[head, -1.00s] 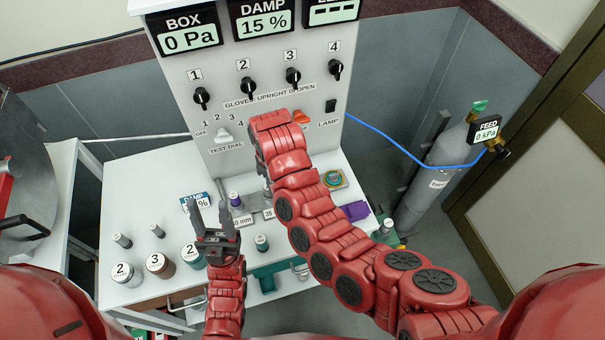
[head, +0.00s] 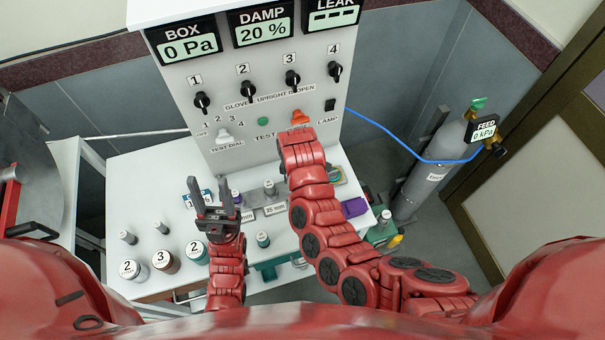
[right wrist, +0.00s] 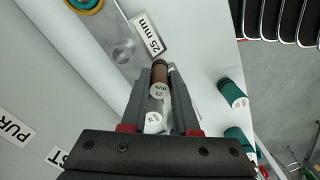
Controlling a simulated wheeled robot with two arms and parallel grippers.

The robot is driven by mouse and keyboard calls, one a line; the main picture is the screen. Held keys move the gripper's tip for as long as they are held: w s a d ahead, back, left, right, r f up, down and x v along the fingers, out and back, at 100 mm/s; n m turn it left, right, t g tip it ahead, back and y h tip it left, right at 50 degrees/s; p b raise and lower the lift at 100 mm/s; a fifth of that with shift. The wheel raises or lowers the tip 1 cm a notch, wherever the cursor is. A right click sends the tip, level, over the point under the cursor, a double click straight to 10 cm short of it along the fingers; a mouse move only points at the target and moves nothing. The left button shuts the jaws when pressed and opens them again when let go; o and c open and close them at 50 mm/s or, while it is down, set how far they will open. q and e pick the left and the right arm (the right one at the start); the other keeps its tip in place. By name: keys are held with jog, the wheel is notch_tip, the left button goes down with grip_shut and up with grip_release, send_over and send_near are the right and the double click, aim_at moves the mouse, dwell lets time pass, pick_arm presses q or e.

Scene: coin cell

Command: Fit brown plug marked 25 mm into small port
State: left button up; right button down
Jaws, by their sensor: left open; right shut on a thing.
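In the right wrist view, the brown plug (right wrist: 159,77) marked 25 mm sits between the fingers of my right gripper (right wrist: 160,80), which is shut on it. A metal plate (right wrist: 113,38) with a round recess (right wrist: 122,55) lies beyond it to the left, beside a 25 mm label (right wrist: 149,33). The plug is apart from that recess in the picture. In the head view my right gripper is hidden by its own arm. My left gripper (head: 212,195) is open and empty, with its fingers pointing up the picture, over the bench.
Teal plugs (right wrist: 233,93) lie to the right in the right wrist view. Numbered jars (head: 165,261) stand at the front left of the bench (head: 125,190). The control panel (head: 245,100) rises behind. A gas cylinder (head: 420,175) with a blue hose stands right.

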jog(key=w+f+b, duration=0.1)
jog(key=w+b, duration=0.1)
jog(key=b, duration=0.1)
jog(key=w+d+f+b, duration=0.1)
jog(key=w+b, duration=0.1)
jog(key=w+d+f+b, duration=0.1)
jog(key=w+f+b, duration=0.1)
jog(key=b, duration=0.1)
jog(key=shift+b, duration=0.35)
jog(key=shift+s+f, duration=0.1)
jog(key=c, duration=1.1)
grip_release()
jog(key=o, duration=0.4)
jog(key=shift+w, duration=0.25)
jog(key=shift+o, duration=0.2)
